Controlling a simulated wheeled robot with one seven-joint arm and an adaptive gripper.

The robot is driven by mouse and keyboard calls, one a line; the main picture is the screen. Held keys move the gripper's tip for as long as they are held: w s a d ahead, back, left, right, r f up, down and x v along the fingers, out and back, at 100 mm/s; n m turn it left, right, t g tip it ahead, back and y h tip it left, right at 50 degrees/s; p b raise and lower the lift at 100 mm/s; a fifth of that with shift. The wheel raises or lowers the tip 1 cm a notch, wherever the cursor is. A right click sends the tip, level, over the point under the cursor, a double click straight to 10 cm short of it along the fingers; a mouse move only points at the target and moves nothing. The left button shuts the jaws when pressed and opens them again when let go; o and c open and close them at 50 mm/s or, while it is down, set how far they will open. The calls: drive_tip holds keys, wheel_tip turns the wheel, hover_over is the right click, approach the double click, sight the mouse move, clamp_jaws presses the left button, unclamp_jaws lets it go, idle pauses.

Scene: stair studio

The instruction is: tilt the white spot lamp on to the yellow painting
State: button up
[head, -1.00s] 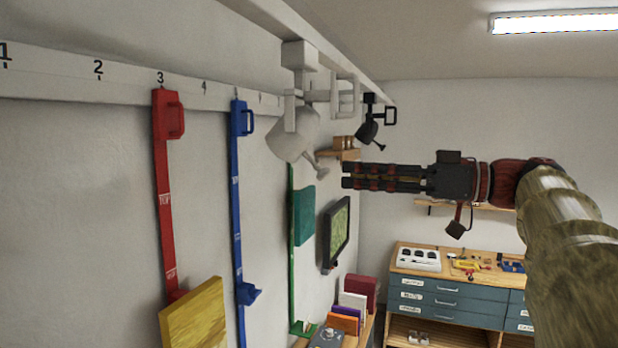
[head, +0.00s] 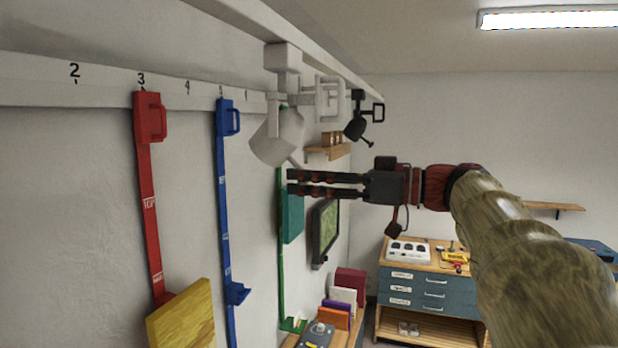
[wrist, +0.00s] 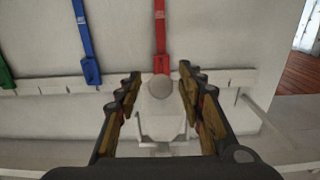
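The white spot lamp (head: 278,135) hangs from the ceiling rail, its head pointing down and left. A thin white handle sticks out from its lower right. The yellow painting (head: 182,318) hangs low on the wall at the lower left, below the red strap. My gripper (head: 289,182) is level, with its fingers apart and empty, just below and right of the lamp. In the wrist view the lamp (wrist: 164,122) shows between the open fingers of my gripper (wrist: 160,72), its rounded end towards the fingertips. I cannot tell whether they touch.
A black spot lamp (head: 356,128) hangs farther along the rail. A red strap (head: 148,200) and a blue strap (head: 224,190) hang on the left wall. A dark-framed screen or picture (head: 326,232) is on the wall behind my fingers. A blue drawer bench (head: 428,285) stands lower right.

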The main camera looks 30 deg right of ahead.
drive_tip(key=shift+c, duration=0.2)
clamp_jaws()
idle(0.3)
idle(0.4)
